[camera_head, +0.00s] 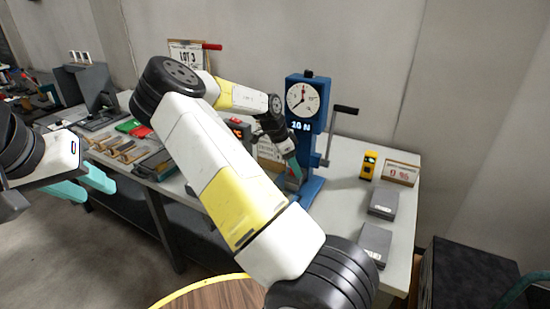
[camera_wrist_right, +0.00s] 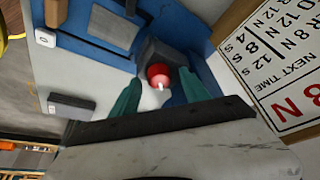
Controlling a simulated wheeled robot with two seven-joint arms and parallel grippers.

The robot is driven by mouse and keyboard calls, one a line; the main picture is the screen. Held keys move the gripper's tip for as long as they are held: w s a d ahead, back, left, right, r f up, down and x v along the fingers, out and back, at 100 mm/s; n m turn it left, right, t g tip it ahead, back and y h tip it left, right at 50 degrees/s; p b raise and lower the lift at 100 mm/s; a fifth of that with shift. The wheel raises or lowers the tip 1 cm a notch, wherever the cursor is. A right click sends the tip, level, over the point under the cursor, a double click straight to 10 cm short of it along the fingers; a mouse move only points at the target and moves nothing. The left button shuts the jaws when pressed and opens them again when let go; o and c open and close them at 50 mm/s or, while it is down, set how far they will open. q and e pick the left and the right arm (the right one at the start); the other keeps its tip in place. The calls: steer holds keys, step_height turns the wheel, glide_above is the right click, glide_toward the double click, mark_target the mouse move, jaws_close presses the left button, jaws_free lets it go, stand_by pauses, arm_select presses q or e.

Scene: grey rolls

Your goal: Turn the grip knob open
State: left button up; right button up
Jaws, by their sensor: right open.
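The grip knob (camera_wrist_right: 158,75) is a red round knob with a pale pointer, on a dark block at the blue tester in the right wrist view. The blue tester (camera_head: 308,112) stands on the table in the head view, with a dial and a "10 N" display. My right gripper (camera_wrist_right: 155,97) is open, its teal fingers to either side of the knob and apart from each other. In the head view its fingers (camera_head: 295,168) are beside the tester's lower part. My left gripper (camera_head: 88,183) is at the far left, fingers apart and empty.
A crank handle (camera_head: 343,110) sticks out right of the tester. A yellow device (camera_head: 368,165), a sign (camera_head: 401,172) and grey blocks (camera_head: 383,204) stand on the table's right. A printed card (camera_wrist_right: 280,70) is close to my right gripper.

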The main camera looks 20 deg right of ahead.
steer(key=shift+d+f, duration=0.1)
steer(key=shift+f, duration=0.05)
jaws_close()
steer(key=shift+n, duration=0.3)
steer(key=n+t, duration=0.2)
steer(key=n, duration=0.2)
steer(key=shift+s, duration=0.15)
steer(key=n, duration=0.2)
steer(key=n+t+y, duration=0.1)
steer(key=n, duration=0.2)
steer(key=shift+s+d+t, duration=0.1)
steer(key=shift+d+t, duration=0.05)
steer(key=shift+t, duration=0.15)
steer(key=n+y, duration=0.1)
steer(key=n, duration=0.1)
steer(key=n+t+y, duration=0.1)
steer(key=n, duration=0.2)
steer(key=shift+s+d, duration=0.1)
steer(key=shift+d, duration=0.1)
steer(key=shift+n+y, duration=0.6)
steer(key=shift+n, duration=1.1)
